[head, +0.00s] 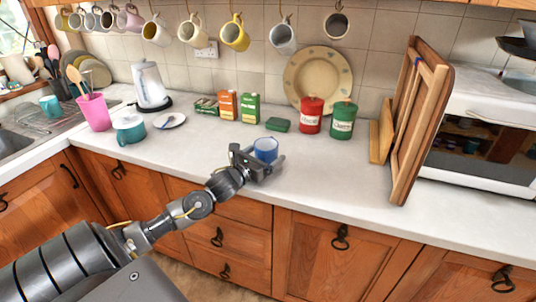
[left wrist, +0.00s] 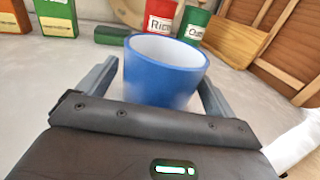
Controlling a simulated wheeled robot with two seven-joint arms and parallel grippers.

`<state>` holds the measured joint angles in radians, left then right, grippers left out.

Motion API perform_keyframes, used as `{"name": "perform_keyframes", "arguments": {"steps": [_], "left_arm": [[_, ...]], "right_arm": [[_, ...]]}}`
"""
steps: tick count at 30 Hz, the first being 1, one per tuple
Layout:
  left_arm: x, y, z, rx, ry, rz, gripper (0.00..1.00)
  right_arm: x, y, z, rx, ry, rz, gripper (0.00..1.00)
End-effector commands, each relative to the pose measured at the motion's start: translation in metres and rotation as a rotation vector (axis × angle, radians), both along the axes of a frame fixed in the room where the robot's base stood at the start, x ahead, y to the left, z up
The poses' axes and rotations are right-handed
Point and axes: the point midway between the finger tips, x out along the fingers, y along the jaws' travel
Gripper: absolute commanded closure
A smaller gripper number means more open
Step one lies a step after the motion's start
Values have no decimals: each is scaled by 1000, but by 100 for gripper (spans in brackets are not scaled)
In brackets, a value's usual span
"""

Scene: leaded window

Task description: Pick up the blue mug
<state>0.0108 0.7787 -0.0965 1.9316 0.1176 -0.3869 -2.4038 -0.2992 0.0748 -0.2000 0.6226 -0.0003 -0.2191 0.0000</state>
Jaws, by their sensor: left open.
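The blue mug (head: 266,147) stands on the white counter near its front edge, with a white inside. My left gripper (head: 264,166) reaches it from the front, its fingers open. In the left wrist view the blue mug (left wrist: 164,72) is upright between the two spread fingers of my left gripper (left wrist: 155,92), one on each side. A small gap shows on the left side; on the right I cannot tell whether the finger touches. No handle shows on the mug. My right gripper is in neither view.
Behind the mug are a dark green box (head: 278,125), a red canister (head: 311,115) and a green canister (head: 343,118). Wooden boards (head: 424,120) lean by the microwave (head: 485,145). Mugs hang above. The counter around the blue mug is clear.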

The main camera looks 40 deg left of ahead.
Motion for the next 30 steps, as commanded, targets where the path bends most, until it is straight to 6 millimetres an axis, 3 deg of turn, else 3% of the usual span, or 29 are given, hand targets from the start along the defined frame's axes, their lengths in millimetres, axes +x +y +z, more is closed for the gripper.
{"name": "perform_keyframes", "arguments": {"steps": [3,11,24,30], "left_arm": [[12,1,2,0,-1,2,8],[15,1,0,2,0,1,8],[15,1,0,1,-1,1,63],[15,1,2,1,-3,2,65]], "right_arm": [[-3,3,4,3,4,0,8],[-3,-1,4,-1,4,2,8],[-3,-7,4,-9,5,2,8],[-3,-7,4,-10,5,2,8]]}}
